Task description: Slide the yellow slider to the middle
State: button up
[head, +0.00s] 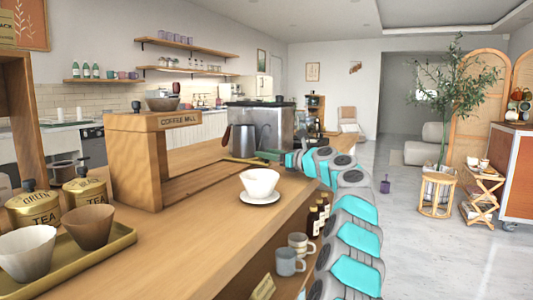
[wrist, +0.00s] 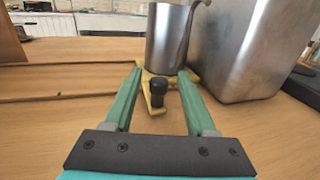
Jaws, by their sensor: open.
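The yellow slider (wrist: 147,93) lies on the wooden counter in the wrist view, with a black knob (wrist: 157,90) standing up from it. A steel pitcher (wrist: 165,40) stands at its far side, over part of the yellow piece; whether it rests on it I cannot tell. My gripper (wrist: 160,73) is open, with its two green fingers on either side of the knob and clear space around it.
A large steel box-shaped machine (wrist: 245,50) stands close to my right finger. A dark groove (wrist: 60,97) runs left along the counter. The wooden coffee mill stand (head: 135,155) and a white cup on a saucer (head: 259,182) are nearer in the head view.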

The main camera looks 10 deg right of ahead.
jog(key=shift+w+a, duration=0.25)
grip_shut()
dwell(0.5)
dwell(1.0)
